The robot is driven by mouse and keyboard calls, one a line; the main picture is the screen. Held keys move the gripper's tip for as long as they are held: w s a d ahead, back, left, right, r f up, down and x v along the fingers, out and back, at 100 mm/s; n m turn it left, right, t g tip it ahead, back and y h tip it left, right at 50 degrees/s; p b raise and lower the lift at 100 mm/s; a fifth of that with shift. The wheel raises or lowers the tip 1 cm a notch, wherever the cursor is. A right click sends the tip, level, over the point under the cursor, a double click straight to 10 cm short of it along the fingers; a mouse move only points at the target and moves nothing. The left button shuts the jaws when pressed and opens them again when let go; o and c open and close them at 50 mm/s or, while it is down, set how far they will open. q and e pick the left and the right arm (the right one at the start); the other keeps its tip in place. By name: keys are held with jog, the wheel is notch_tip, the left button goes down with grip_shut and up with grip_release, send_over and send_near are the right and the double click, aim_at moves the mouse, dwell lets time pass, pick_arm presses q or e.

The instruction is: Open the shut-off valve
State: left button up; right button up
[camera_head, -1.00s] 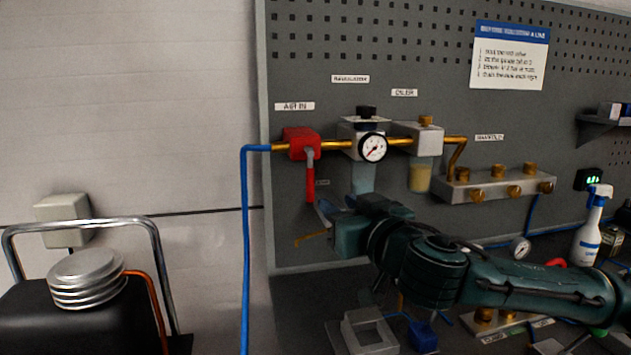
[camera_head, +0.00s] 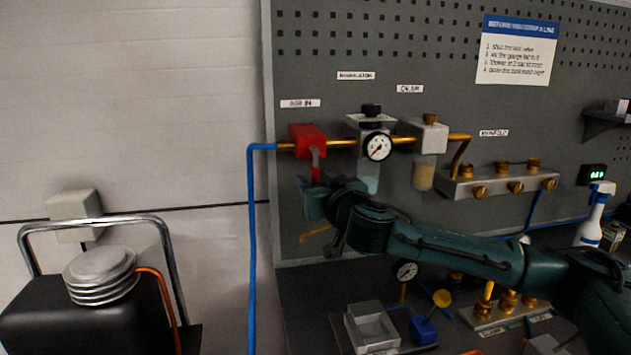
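The shut-off valve (camera_head: 307,138) is a red block on the brass line under the AIR IN label. Its lever (camera_head: 315,164) hangs straight down, grey at the top and red below. My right gripper (camera_head: 304,186) is at the lever's lower part, and its body covers the lever's end. The fingers are small and partly hidden, so I cannot tell whether they are open or touch the lever. My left gripper does not show.
A blue hose (camera_head: 252,245) runs into the valve from the left. The regulator gauge (camera_head: 378,146) and oiler (camera_head: 428,140) sit right of the valve, above my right arm.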

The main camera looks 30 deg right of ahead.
grip_shut()
dwell(0.3)
jog(key=shift+f, duration=0.1)
